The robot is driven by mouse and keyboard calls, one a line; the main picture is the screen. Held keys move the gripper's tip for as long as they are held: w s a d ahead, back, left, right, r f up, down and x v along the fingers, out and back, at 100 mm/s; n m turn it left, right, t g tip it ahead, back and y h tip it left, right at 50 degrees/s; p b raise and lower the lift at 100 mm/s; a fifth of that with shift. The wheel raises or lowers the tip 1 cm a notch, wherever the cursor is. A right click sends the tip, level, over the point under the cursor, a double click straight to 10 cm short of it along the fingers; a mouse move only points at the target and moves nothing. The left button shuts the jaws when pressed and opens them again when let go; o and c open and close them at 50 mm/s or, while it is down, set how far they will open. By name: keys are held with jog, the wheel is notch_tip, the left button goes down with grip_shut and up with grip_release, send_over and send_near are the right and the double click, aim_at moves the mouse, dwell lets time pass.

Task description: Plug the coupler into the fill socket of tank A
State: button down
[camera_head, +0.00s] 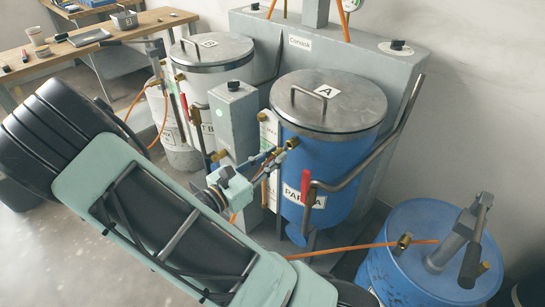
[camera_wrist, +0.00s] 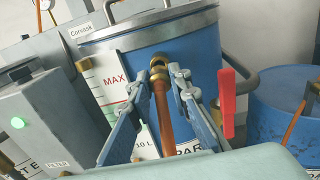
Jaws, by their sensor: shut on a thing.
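Tank A (camera_head: 330,185) is a blue cylinder with a steel lid marked "A"; in the wrist view (camera_wrist: 200,52) its wall fills the middle, with a MAX gauge at left. My gripper (camera_head: 281,153) is in front of the tank's upper left side, its fingers (camera_wrist: 159,88) either side of the brass coupler (camera_wrist: 159,75) with its orange-brown hose. It is shut on the coupler. The coupler's brass front (camera_head: 292,143) points at the tank wall. A brass ring (camera_wrist: 157,61) shows at its far end; I cannot tell whether this is the fill socket or whether the two are joined.
A red-handled lever (camera_head: 306,187) stands on the tank's front, right of my fingers in the wrist view (camera_wrist: 227,103). A grey filter box (camera_head: 235,120) is close at left. Tank B (camera_head: 212,75) stands behind it. A blue drum (camera_head: 430,250) with a pump is at right.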

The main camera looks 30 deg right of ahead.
jog(key=shift+x, duration=1.45)
jog(key=c, duration=1.7)
grip_release()
jog(key=v, duration=1.2)
jog(key=shift+d, duration=0.1)
